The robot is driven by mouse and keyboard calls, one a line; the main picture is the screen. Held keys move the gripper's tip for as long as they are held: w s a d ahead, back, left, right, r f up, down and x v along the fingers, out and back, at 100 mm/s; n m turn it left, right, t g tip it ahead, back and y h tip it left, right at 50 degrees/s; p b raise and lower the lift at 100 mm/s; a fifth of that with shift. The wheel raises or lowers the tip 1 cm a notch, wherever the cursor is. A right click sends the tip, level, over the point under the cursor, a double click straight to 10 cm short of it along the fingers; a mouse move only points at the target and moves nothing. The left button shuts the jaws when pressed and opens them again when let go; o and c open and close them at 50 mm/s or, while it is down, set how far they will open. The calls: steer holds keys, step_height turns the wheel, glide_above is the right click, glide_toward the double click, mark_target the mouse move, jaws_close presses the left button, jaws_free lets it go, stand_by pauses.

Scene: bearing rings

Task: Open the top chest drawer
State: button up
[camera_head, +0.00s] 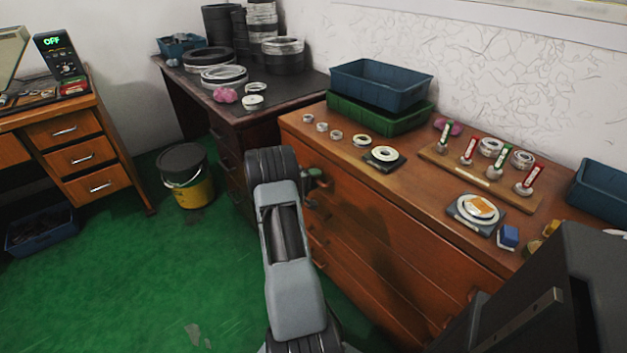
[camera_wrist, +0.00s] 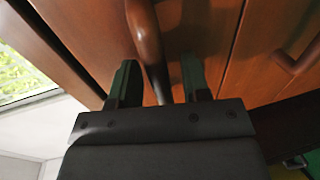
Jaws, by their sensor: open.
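The wooden chest of drawers (camera_head: 400,240) stands along the wall. Its top drawer front (camera_head: 375,205) looks flush with the chest, so the drawer appears shut. My gripper (camera_head: 319,180) is at the left part of this front, partly hidden by my arm in the head view. In the wrist view my gripper (camera_wrist: 159,75) is open, with one green finger on each side of a curved wooden handle (camera_wrist: 146,35). A gap shows between the handle and each finger. The handle's lower end runs down between the fingers towards the palm.
A second handle (camera_wrist: 298,60) is on the neighbouring drawer front in the wrist view. Bearing rings, a green crate (camera_head: 375,118) and a blue crate (camera_head: 382,85) stand on the chest. A yellow bucket (camera_head: 188,190) stands on the green floor, which is clear in front.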

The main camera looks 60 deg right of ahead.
steer(key=shift+c, duration=0.4)
jaws_close()
